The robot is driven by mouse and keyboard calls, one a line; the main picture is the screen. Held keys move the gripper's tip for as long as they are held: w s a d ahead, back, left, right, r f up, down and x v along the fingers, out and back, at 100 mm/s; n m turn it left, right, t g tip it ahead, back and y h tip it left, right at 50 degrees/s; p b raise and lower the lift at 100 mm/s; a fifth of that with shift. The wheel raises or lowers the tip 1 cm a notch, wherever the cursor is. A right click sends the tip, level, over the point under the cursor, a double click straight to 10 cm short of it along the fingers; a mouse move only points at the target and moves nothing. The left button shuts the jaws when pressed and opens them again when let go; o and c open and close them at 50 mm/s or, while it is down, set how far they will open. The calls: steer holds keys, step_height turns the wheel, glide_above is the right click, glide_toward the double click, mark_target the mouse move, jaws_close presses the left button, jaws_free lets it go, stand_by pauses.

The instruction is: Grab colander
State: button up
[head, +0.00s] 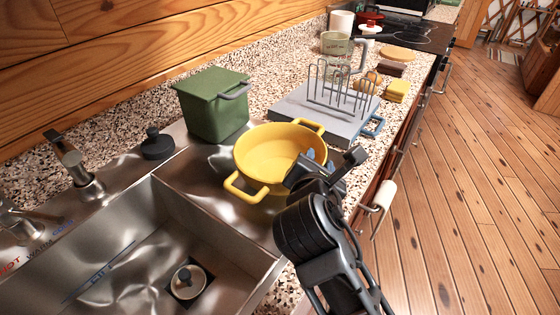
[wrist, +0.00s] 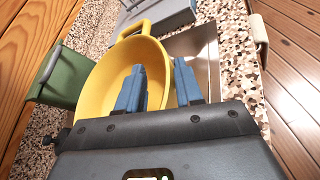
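The yellow colander (head: 262,150) has two loop handles and stands upright on the steel drainboard beside the sink basin. In the wrist view the colander (wrist: 104,82) fills the middle, with its far handle at the top. My gripper (head: 310,163) is at the colander's right rim in the head view. In the wrist view my gripper (wrist: 160,85) has its two blue fingers apart. The left finger lies over the colander's inside and the right one near or past its right rim. I cannot tell whether either finger touches it. The near rim is hidden behind my gripper.
A green lidded bin (head: 212,105) stands close behind the colander at left. A grey board (head: 300,125) with a wire rack (head: 340,88) is just beyond it. The sink basin (head: 140,240) and faucet (head: 75,165) are at left. Open wooden floor (head: 450,190) lies to the right.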

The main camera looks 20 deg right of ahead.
steer(key=shift+w+d+f, duration=0.25)
steer(key=shift+w, duration=0.2)
steer(key=shift+c, duration=0.5)
jaws_close()
